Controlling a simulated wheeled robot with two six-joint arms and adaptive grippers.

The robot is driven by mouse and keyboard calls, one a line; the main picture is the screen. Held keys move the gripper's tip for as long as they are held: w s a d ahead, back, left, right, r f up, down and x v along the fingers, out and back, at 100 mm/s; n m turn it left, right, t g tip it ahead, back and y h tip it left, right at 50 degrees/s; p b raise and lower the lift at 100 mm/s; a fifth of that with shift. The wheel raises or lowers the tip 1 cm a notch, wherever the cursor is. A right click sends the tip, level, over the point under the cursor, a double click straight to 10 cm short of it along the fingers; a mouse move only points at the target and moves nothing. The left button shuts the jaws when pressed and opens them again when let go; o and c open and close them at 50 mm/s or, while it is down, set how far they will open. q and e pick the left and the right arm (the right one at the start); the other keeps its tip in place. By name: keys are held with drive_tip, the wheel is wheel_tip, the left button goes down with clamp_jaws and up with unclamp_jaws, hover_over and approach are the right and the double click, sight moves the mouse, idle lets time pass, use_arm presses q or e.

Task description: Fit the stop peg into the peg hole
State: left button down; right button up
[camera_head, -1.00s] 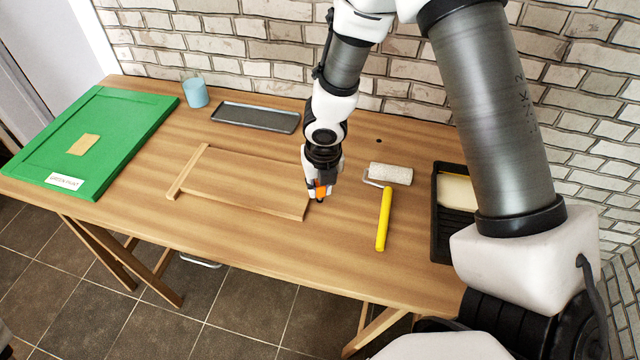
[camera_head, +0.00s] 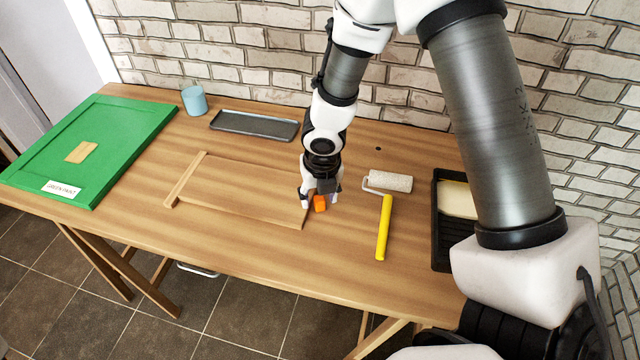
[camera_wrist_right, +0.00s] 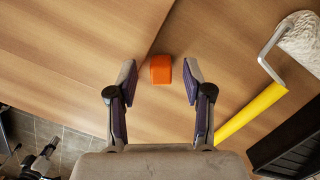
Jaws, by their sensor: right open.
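The stop peg looks to be the small orange block (camera_head: 320,204) by the right end of a flat wooden board. In the right wrist view the orange block (camera_wrist_right: 161,69) sits at the board's edge; I cannot tell if they touch. My right gripper (camera_head: 320,199) points down over it. In the wrist view the right gripper's fingers (camera_wrist_right: 160,76) stand open on either side of the block, with gaps on both sides. A small dark hole (camera_head: 378,149), possibly the peg hole, shows in the table behind the roller. My left gripper is not in view.
The wooden board (camera_head: 250,190) has a strip along its left end. A paint roller with yellow handle (camera_head: 383,228) lies right of the gripper, then a black paint tray (camera_head: 442,225). A grey tray (camera_head: 255,124), blue cup (camera_head: 194,100) and green panel (camera_head: 120,130) are farther left.

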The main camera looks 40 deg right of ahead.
wheel_tip(320, 180, up, 11)
drive_tip(key=s, duration=0.1)
drive_tip(key=shift+s+a+r, duration=0.2)
drive_tip(key=shift+s+a, duration=0.1)
drive_tip(key=shift+s, duration=0.1)
